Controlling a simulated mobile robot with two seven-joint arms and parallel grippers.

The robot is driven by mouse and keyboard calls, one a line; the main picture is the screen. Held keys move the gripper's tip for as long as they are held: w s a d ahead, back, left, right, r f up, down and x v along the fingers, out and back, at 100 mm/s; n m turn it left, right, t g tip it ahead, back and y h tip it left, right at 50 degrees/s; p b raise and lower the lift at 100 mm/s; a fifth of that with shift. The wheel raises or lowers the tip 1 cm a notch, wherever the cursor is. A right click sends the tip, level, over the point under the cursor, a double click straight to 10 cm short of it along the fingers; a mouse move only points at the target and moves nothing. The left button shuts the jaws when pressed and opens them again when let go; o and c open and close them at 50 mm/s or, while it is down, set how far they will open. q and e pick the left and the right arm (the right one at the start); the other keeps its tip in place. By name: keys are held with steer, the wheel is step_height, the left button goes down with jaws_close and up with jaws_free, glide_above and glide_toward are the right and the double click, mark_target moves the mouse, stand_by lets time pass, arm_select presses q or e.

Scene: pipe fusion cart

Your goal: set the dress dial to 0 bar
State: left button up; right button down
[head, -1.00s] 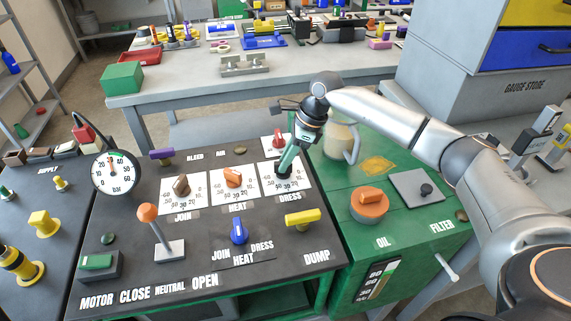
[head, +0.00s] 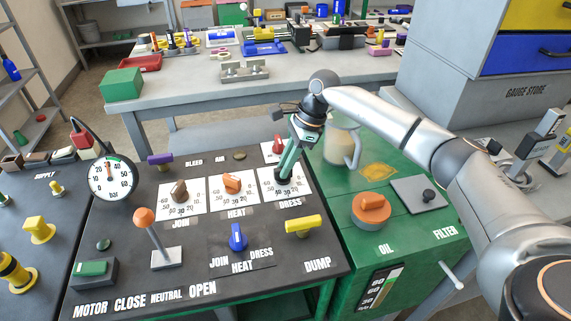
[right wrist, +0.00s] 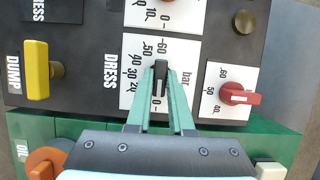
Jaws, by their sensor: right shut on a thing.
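The dress dial is a black knob (right wrist: 160,76) on a white card (head: 303,182) above the DRESS label. My right gripper (head: 284,177) comes down on it from above. In the right wrist view the green fingers of my right gripper (right wrist: 160,98) are shut on the knob, one on each side. The knob stands lengthwise between the fingers there, with printed numbers around it. Its exact reading is hard to tell, as the fingers cover part of the scale. My left gripper does not show.
A heat dial with an orange knob (head: 232,184) and a join dial with a brown knob (head: 179,190) sit to the left. A red knob (right wrist: 238,94) is close by. A yellow dump handle (head: 303,226) stands in front. A clear jug (head: 341,142) stands behind right.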

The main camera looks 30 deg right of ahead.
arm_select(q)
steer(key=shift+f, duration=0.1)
arm_select(e)
steer(key=c, duration=0.8)
jaws_free()
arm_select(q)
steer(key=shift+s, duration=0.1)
arm_select(e)
steer(key=shift+r, duration=0.1)
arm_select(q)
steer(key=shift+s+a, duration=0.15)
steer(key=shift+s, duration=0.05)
arm_select(e)
steer(key=v, duration=1.2)
steer(key=shift+r, duration=0.15)
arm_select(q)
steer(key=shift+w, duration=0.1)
arm_select(e)
steer(key=shift+d, duration=0.1)
